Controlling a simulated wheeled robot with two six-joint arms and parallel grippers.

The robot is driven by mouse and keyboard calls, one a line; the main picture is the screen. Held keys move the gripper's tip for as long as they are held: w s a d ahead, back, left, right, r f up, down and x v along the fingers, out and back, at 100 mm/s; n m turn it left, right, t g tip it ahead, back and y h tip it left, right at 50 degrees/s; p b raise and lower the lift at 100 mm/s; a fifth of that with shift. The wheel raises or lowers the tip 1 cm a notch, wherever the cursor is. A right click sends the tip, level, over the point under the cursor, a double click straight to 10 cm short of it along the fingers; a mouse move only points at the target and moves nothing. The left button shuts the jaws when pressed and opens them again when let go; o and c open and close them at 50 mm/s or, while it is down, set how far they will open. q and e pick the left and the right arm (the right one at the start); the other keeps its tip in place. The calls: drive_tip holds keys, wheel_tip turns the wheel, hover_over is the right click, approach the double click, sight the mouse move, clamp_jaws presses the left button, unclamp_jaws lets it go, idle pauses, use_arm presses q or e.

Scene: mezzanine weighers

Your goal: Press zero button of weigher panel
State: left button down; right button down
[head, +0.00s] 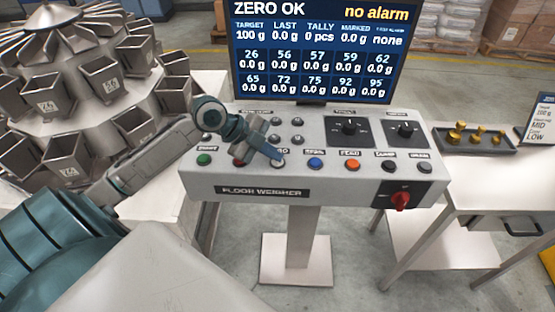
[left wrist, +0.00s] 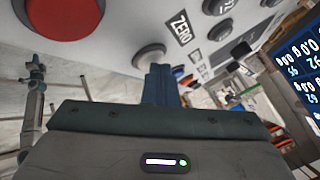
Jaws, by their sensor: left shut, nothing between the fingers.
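The weigher panel (head: 250,188) is a grey sloped box marked FLOOR WEIGHER, with a row of coloured buttons along its front. The zero button (head: 279,164) is pale grey, between the red button and the blue one, its label partly covered by my gripper. In the left wrist view the zero button (left wrist: 149,57) sits beside its ZERO label. My left gripper (head: 275,156) is shut and empty, its tips at the zero button. In the left wrist view the fingers (left wrist: 160,85) are close to the button; I cannot tell whether they touch. My right gripper is not in view.
The screen (head: 318,50) above the panel reads ZERO OK and no alarm. Close by are the red button (left wrist: 65,15), blue button (head: 315,163) and a red rotary switch (head: 401,201). A metal hopper machine (head: 75,75) stands left; a side table with a weight tray (head: 503,150) stands right.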

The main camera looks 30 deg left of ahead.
sight(273, 161)
use_arm(q)
drive_tip(key=shift+r+p, duration=0.55)
drive_tip(key=shift+r, duration=0.3)
drive_tip(key=shift+r+p, duration=1.8)
drive_tip(key=shift+r, duration=0.75)
drive_tip(key=shift+f, duration=0.1)
